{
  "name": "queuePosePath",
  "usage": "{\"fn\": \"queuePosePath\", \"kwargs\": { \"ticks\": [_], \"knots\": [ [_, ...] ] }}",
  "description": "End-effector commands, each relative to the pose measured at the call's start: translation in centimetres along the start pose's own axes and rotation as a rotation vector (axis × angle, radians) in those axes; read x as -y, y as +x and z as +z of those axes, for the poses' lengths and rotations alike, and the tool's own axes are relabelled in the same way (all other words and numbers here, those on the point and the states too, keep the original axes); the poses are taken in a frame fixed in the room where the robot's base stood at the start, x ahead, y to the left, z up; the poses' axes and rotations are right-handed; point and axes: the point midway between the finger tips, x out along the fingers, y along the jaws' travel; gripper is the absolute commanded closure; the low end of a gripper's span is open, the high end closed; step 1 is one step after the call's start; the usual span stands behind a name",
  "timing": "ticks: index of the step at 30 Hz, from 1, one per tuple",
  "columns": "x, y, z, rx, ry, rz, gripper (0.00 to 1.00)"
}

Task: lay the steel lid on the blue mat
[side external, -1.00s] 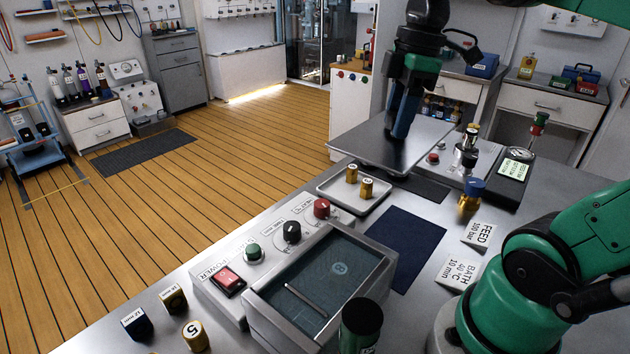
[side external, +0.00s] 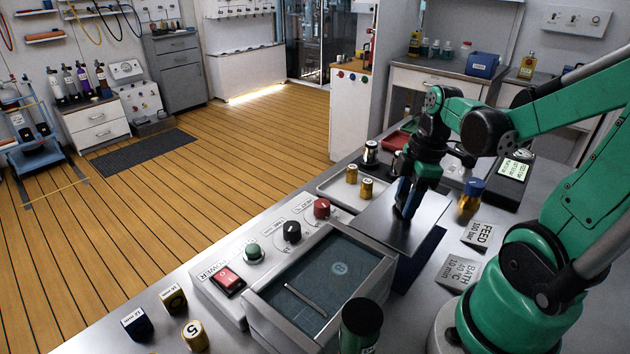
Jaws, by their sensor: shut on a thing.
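The steel lid (side external: 428,218), a flat grey plate, lies roughly level over the blue mat (side external: 428,255). It hides most of the mat; only a dark blue strip shows along its right and near sides. My gripper (side external: 405,208) points down and is shut on the lid's handle, which the fingers largely hide. The lid seems slightly above the mat, but I cannot tell the exact gap.
A bath unit (side external: 325,285) with knobs and a red power switch stands left of the lid. A pale tray (side external: 330,187) with small brass cylinders sits behind. Label cards (side external: 459,271) and a blue-capped brass cylinder (side external: 470,197) are to the right.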

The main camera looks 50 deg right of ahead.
Motion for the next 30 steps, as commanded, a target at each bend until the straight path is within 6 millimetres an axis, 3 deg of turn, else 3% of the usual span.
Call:
{"fn": "queuePosePath", "kwargs": {
  "ticks": [4, 14, 21, 30],
  "knots": [
    [0.0, 1.9, 0.3, 0.0, 0.0, 0.0, 1.0],
    [0.0, 3.8, 0.6, 0.0, 0.0, 0.0, 1.0],
    [0.0, 6.1, 0.9, 0.0, 0.0, 0.0, 1.0],
    [0.1, 6.8, 1.0, 0.0, 0.0, 0.0, 1.0]
  ]
}}
